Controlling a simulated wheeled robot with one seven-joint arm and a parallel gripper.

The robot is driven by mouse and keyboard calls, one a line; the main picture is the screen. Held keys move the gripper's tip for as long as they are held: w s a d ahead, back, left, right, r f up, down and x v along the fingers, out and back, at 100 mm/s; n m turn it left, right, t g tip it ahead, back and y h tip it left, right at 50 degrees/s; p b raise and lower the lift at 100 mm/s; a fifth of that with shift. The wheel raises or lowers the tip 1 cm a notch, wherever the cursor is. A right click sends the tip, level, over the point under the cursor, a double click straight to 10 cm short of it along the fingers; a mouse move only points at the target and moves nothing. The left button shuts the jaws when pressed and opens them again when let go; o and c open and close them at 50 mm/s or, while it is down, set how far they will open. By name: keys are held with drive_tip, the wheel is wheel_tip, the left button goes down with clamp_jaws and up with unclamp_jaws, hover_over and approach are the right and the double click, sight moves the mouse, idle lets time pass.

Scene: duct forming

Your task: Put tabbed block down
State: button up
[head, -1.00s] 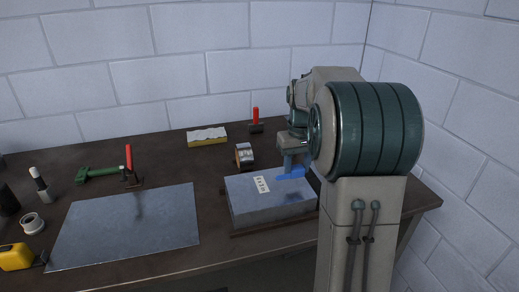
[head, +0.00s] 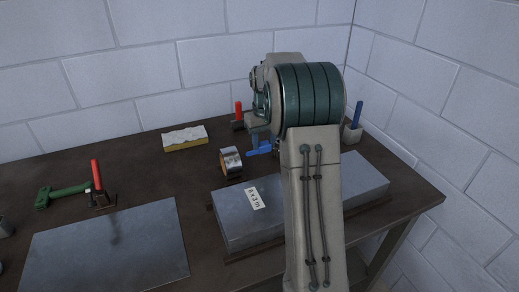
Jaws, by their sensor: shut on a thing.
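My gripper (head: 258,141) is at the end of my arm, behind the grey block and partly hidden by my arm. It is shut on a small blue block (head: 260,151), which I take to be the tabbed block. Only part of the blue block shows. It is over the back of the dark table (head: 120,170), to the right of the tape roll. I cannot tell whether it touches the table.
A long grey block (head: 235,220) with a paper label lies at the front. A cup with a blue handle (head: 356,116) is right. A metal sheet (head: 110,245) lies left.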

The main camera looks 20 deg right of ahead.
hover_over(261, 159)
wheel_tip(261, 159, down, 3)
drive_tip(key=shift+r+p, duration=0.1)
drive_tip(key=shift+p, duration=0.2)
drive_tip(key=shift+f, duration=2)
drive_tip(key=shift+f, duration=0.15)
drive_tip(key=o, duration=0.7)
